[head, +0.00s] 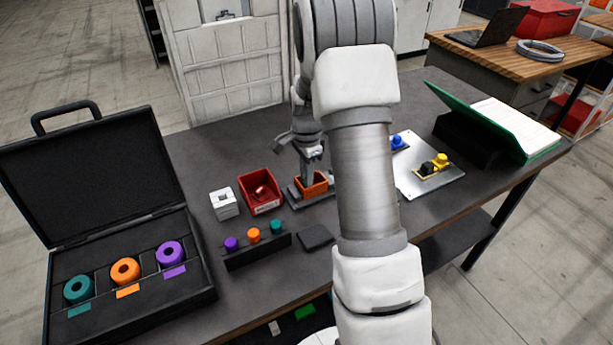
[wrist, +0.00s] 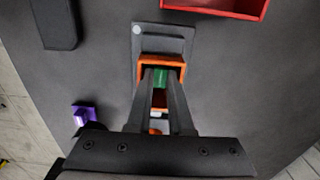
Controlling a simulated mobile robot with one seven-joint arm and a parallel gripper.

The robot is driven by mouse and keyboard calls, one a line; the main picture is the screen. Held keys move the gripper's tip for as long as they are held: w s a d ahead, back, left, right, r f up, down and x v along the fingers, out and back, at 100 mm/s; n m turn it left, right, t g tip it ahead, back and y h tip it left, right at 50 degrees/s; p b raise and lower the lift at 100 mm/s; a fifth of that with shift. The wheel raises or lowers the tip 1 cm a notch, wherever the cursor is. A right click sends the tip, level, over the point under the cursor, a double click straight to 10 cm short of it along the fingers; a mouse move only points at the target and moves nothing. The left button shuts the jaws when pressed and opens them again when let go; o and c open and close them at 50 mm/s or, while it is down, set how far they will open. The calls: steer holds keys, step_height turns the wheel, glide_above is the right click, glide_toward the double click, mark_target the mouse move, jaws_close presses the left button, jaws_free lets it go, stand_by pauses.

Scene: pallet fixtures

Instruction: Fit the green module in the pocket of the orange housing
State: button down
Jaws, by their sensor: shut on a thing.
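The orange housing (head: 318,189) sits on a dark base plate (wrist: 163,38) on the grey table. Its orange rim also shows in the wrist view (wrist: 160,58). My gripper (wrist: 161,82) points down at the housing, its fingers shut on the green module (wrist: 160,76). The green shows between the fingertips, inside the outline of the housing's rim. The fingers hide much of the module and the near part of the housing, so I cannot tell how deep the module sits. In the head view my gripper (head: 311,165) is above the housing, and the module is hidden there.
A red bin (head: 260,191) and a white block (head: 223,204) stand left of the housing. A black rack (head: 258,252) holds purple, orange and teal pegs in front. An open case (head: 200,290) lies left. A metal plate (head: 440,188) and green binder (head: 478,115) are right.

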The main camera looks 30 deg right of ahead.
steer(key=shift+f, duration=0.1)
steer(key=c, duration=0.7)
jaws_free()
steer(key=shift+c, duration=1.4)
steer(key=shift+r+p, duration=2.7)
steer(key=shift+r, duration=1.3)
